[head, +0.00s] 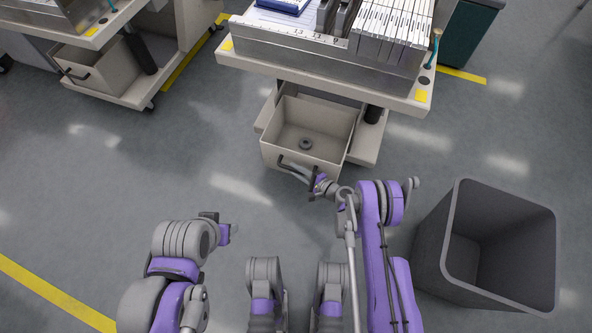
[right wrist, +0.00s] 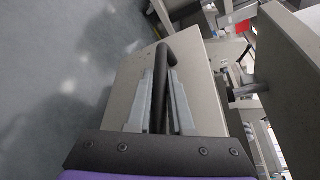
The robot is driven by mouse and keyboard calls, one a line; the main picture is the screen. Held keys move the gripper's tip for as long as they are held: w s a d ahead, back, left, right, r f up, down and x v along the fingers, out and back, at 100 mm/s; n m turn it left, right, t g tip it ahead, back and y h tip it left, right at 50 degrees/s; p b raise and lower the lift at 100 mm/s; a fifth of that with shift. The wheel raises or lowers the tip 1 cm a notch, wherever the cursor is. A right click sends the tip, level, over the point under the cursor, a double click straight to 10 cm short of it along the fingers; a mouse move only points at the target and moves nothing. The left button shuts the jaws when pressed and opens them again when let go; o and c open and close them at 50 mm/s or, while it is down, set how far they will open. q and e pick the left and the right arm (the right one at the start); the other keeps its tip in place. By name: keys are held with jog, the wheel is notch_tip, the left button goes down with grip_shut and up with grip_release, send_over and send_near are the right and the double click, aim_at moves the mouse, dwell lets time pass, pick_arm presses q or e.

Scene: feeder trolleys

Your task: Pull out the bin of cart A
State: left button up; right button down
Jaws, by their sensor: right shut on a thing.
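A beige bin (head: 308,132) sits under the middle cart (head: 321,68) and sticks out in front of its top, open upward. A small dark round thing (head: 306,143) lies on its floor. No letter naming the cart is readable. My right gripper (head: 292,168) is at the bin's front, shut on its dark handle (right wrist: 166,58). In the right wrist view the two grey fingers (right wrist: 160,98) lie either side of the handle, before the bin's pale front (right wrist: 203,95). My left gripper (head: 226,232) is away from the cart, low over the floor; its jaws are not clear.
A dark grey open waste bin (head: 497,240) stands on the floor at the right. Another cart with its own handled bin (head: 100,68) stands at the upper left. The middle cart's top carries upright packs (head: 393,25). Floor in front of the bin and to the left is clear.

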jog(key=c, duration=0.8)
grip_release()
pick_arm(q)
jog(key=shift+s+d, duration=0.1)
pick_arm(e)
jog(key=shift+d, duration=0.15)
